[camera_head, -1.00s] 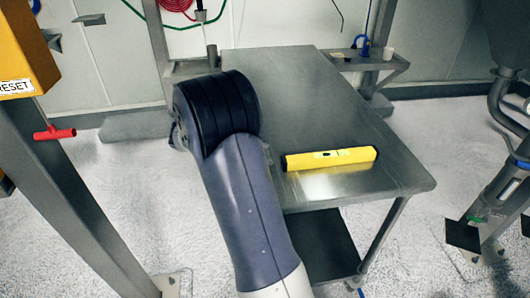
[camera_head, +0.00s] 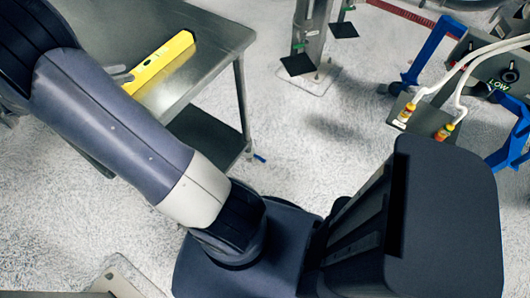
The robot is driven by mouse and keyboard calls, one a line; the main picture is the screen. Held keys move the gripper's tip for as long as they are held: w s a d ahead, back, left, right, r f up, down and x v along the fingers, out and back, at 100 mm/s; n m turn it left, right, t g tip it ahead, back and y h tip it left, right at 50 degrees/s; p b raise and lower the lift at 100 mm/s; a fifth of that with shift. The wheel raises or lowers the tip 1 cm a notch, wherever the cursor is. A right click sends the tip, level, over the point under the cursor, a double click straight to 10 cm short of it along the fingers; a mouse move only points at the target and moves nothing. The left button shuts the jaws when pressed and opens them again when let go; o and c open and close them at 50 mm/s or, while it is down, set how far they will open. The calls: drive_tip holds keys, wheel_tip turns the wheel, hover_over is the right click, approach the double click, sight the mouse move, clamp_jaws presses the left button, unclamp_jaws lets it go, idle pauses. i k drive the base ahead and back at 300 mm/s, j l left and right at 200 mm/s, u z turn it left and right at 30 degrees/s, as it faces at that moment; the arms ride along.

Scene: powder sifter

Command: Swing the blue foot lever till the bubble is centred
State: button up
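The yellow spirit level (camera_head: 164,60) lies on the steel table (camera_head: 212,35) at the upper left, partly hidden behind my arm. Its vial is too small for me to tell where the bubble sits. A small blue piece (camera_head: 259,157) shows at the floor by the foot of the table's right leg and looks like the blue foot lever. Nothing touches it. My arm crosses the left side of the view, and my gripper is out of view.
A steel post on a floor plate (camera_head: 302,78) stands at top centre. At the right is a machine with blue brackets (camera_head: 428,50), white hoses (camera_head: 458,68) and a "LOW" label. Open floor lies between the table and this machine.

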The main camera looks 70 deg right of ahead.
sight(248, 156)
drive_tip(key=z, duration=2.2)
